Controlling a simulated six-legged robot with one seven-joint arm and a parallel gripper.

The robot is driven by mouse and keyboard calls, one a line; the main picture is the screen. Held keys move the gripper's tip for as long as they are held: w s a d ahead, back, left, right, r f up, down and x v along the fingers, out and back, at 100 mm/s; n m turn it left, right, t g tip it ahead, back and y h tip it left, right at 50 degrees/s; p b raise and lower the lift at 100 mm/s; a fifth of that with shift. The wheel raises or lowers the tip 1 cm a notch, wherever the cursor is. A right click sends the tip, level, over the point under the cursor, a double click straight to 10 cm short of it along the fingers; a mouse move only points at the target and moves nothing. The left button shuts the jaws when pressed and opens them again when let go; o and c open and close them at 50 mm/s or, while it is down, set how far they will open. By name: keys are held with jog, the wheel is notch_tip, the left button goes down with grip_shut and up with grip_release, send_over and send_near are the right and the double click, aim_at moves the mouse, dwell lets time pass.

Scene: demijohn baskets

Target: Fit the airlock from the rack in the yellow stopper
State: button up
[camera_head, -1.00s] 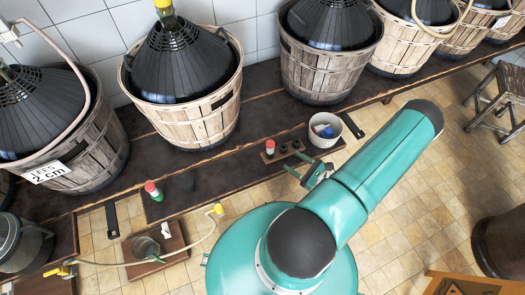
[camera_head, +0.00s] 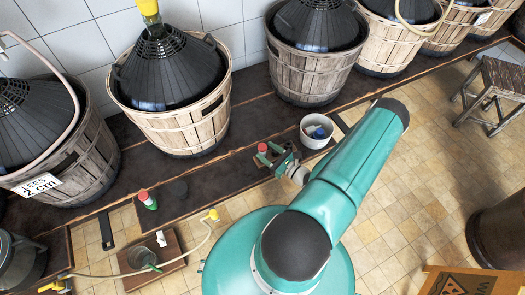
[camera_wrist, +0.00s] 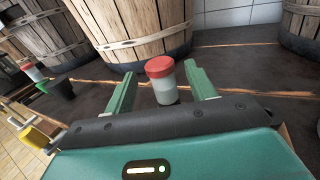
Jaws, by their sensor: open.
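The airlock, a clear cup with a red cap (camera_wrist: 160,68), stands upright between my gripper's fingers in the wrist view. Its red cap also shows in the head view (camera_head: 262,147). My gripper (camera_wrist: 163,80) is open, with one green finger on each side of the airlock; I cannot tell whether either touches it. In the head view my gripper (camera_head: 269,155) covers most of the rack. The yellow stopper (camera_head: 149,7) sits in the neck of the black-topped demijohn in the second basket (camera_head: 180,127), cut by the top edge.
A white bucket (camera_head: 317,138) with blue contents stands right of my gripper. A hose with a yellow end (camera_head: 212,214) runs over a board with a cup. More basketed demijohns line the wall.

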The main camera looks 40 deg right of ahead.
aim_at(262, 146)
jog(key=w, duration=0.3)
jog(key=shift+a, duration=0.1)
jog(key=c, duration=1.1)
jog(key=shift+o, duration=0.2)
jog(key=shift+r, duration=0.1)
